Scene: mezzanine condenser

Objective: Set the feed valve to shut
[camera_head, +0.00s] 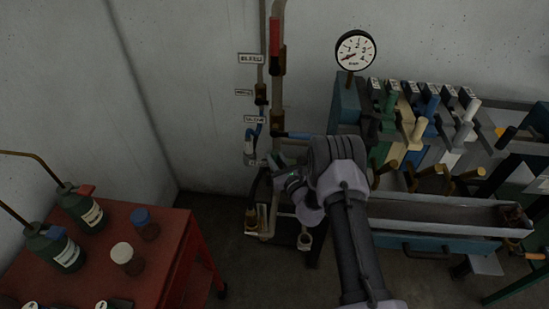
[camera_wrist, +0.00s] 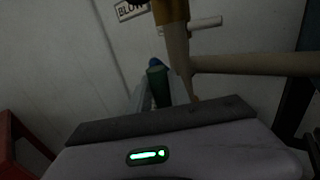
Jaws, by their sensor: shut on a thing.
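My gripper (camera_wrist: 159,94) is shut on a green handle with a blue end (camera_wrist: 157,76), low on the wall pipework. In the head view my gripper (camera_head: 279,174) is beside the lower pipes, and its wrist hides most of the held handle. I cannot read which valve this handle belongs to. Above it a blue lever (camera_head: 293,135) points right across the pipe. A red handle (camera_head: 275,36) stands upright along the pipe higher up. Small wall labels (camera_head: 251,58) mark the pipes. In the wrist view one label (camera_wrist: 130,8) starts "BLO" and is cut off.
A pressure gauge (camera_head: 355,50) stands above a rack of coloured levers (camera_head: 425,120) to the right. A grey trough (camera_head: 440,213) runs in front of it. A red cart (camera_head: 170,250) with bottles stands at left. A pale pipe (camera_wrist: 250,64) crosses close in the wrist view.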

